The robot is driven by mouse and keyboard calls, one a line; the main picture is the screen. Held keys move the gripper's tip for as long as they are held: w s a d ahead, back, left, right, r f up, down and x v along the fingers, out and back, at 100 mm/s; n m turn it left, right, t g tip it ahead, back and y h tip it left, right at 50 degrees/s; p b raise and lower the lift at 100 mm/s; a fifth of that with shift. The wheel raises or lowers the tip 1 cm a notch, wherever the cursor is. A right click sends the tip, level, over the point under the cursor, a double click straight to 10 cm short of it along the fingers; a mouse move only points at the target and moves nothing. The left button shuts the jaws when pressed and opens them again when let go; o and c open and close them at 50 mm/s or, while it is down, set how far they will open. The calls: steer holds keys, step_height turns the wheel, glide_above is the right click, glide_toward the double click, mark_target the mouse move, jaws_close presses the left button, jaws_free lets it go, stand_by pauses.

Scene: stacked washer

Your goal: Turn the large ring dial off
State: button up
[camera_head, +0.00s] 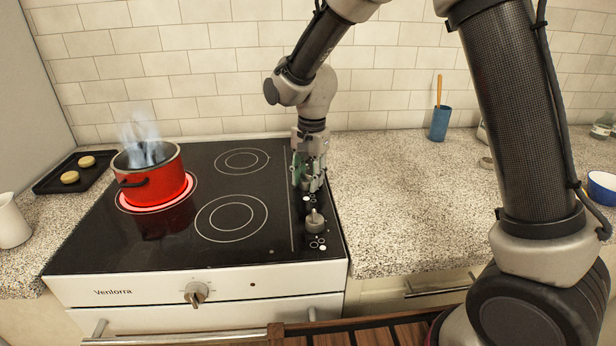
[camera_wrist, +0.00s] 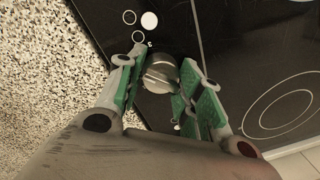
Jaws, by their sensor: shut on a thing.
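A black glass cooktop (camera_head: 190,240) has a column of small dials along its right side. My gripper (camera_head: 307,184) points down at the farther part of this column. In the wrist view, my gripper (camera_wrist: 162,66) has its green-padded fingers on either side of a round silver dial (camera_wrist: 160,75) and is shut on it. The fingers mostly hide this dial in the head view. A nearer silver dial (camera_head: 315,221) stands free on the glass. Ring marks with one filled white circle (camera_wrist: 150,20) are printed beside the held dial.
A steaming red pot (camera_head: 152,180) stands on a glowing red ring at the left. A front knob (camera_head: 196,293) is on the white oven panel. A black tray (camera_head: 75,175) with pastries, a white mug (camera_head: 12,222) and a blue cup (camera_head: 439,124) stand on the counters.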

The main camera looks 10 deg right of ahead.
steer(key=n, duration=0.7)
steer(key=shift+w, duration=0.1)
steer(key=n, duration=0.6)
steer(key=shift+n+g, duration=0.3)
steer(key=shift+g, duration=0.1)
steer(key=n, duration=0.7)
steer(key=shift+w+a, duration=0.1)
steer(key=n, duration=0.6)
steer(key=shift+n+h, duration=0.3)
steer(key=shift+n, duration=0.1)
steer(key=o, duration=1)
steer(key=shift+o, duration=0.2)
